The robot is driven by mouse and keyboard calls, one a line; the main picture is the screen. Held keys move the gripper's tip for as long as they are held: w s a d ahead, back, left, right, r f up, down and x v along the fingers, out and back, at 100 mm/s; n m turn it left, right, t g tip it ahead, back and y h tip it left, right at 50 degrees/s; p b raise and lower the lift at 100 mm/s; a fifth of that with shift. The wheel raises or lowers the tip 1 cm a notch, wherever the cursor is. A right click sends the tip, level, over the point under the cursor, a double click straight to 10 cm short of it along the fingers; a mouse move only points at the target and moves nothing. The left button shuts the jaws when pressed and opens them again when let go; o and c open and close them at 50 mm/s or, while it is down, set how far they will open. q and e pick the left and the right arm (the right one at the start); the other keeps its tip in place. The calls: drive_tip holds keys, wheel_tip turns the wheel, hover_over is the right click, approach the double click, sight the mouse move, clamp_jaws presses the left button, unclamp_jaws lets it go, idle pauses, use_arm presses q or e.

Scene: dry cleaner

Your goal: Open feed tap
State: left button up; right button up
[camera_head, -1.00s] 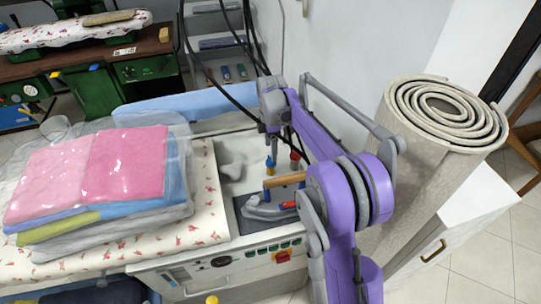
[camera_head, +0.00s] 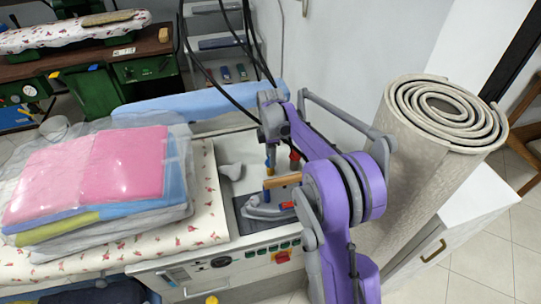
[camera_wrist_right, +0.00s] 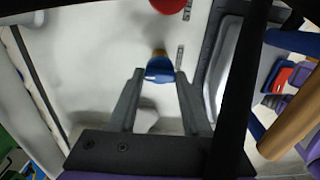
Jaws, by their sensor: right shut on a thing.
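A tap with a blue handle (camera_head: 269,160) stands on the pale machine top behind the iron. In the right wrist view the blue handle (camera_wrist_right: 160,68) sits between the two finger tips. My right gripper (camera_wrist_right: 158,76) is shut on this handle. In the head view my right gripper (camera_head: 270,145) reaches down onto the tap from above, and the wrist hides part of it. A second tap with a red handle (camera_head: 294,158) stands just to the right; its red knob (camera_wrist_right: 170,4) also shows at the top of the right wrist view. My left gripper is out of view.
An iron (camera_head: 265,212) with a wooden handle (camera_head: 283,180) rests on a dark pad in front of the taps. Bagged folded laundry (camera_head: 95,180) lies on the padded board to the left. A rolled carpet (camera_head: 405,170) stands at the right. Black hoses hang behind.

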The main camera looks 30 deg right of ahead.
clamp_jaws()
drive_tip(key=shift+m, duration=0.3)
drive_tip(key=m, duration=0.3)
drive_tip(key=shift+b, duration=0.4)
drive_tip(key=m, duration=0.5)
drive_tip(key=shift+b, duration=0.3)
drive_tip(key=m, duration=0.4)
drive_tip(key=shift+m+b, duration=0.4)
drive_tip(key=shift+m, duration=2.3)
